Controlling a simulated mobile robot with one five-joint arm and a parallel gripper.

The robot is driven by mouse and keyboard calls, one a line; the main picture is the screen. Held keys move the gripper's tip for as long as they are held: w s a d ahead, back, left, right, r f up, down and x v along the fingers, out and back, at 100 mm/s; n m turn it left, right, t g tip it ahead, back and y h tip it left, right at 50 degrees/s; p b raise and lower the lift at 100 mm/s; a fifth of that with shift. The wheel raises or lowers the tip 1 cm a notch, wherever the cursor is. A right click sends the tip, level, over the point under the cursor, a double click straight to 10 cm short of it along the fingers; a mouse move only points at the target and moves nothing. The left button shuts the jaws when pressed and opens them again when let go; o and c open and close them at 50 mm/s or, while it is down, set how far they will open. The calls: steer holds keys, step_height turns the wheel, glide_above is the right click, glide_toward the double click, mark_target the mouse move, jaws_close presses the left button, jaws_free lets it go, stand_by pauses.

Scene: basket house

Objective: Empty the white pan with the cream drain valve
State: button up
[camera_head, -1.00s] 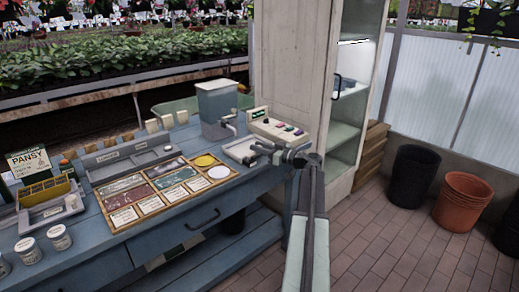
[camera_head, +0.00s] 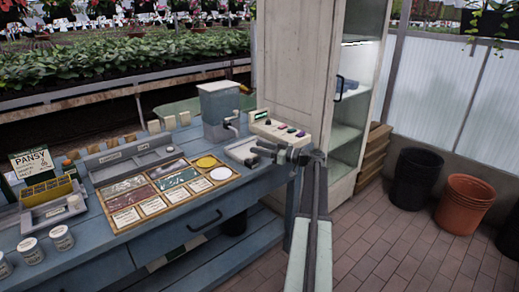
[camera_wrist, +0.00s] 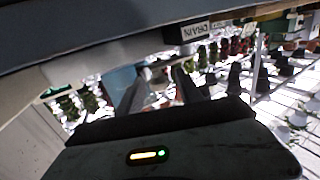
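A white pan (camera_head: 241,150) sits at the right end of the blue bench, below the tap of a clear water tank (camera_head: 219,110). My gripper (camera_head: 256,153) is at the pan's right front side, with its fingers apart and nothing visible between them. In the wrist view, its two dark fingers (camera_wrist: 160,92) are also spread. A label reading DRAIN (camera_wrist: 196,32) shows upside down near the top of that view, below a dark edge. I cannot make out the cream drain valve; it may be hidden behind my gripper.
A control box (camera_head: 278,128) with coloured buttons stands behind the pan. A wooden board (camera_head: 160,192) with labelled sections, a grey tray (camera_head: 130,158) and several white jars (camera_head: 61,238) are on the bench. A cabinet (camera_head: 299,70) stands behind. Black (camera_head: 415,178) and orange pots (camera_head: 466,203) stand right.

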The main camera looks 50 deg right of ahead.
steer(key=v, duration=0.7)
steer(key=shift+s+d, duration=0.15)
steer(key=shift+s, duration=0.25)
